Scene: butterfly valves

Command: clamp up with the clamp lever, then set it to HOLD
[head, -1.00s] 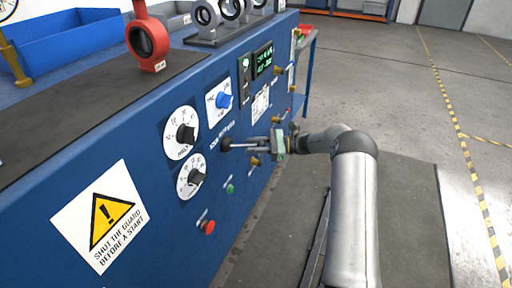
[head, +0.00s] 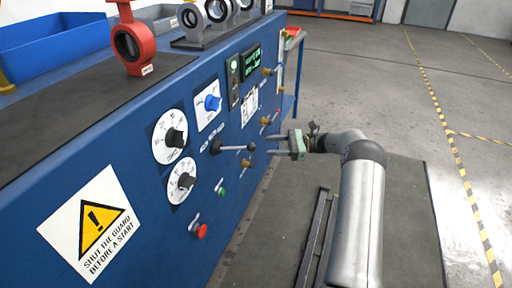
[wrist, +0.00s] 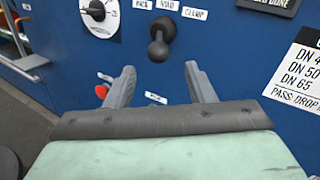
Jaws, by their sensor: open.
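The clamp lever (head: 235,148) is a metal rod with a black ball end, sticking out from the blue panel. In the wrist view the lever (wrist: 159,38) stands below the middle of three labels; the right label (wrist: 194,13) reads CLAMP and the middle one (wrist: 168,5) appears to read HOLD. I cannot tell for sure which label it is set to. My gripper (head: 273,144) is open and empty, its fingers pointing at the panel, a short gap away from the ball. In the wrist view the lever lies beyond and between my fingertips (wrist: 160,82).
Several brass-coloured fittings (head: 246,164) stick out near my gripper.

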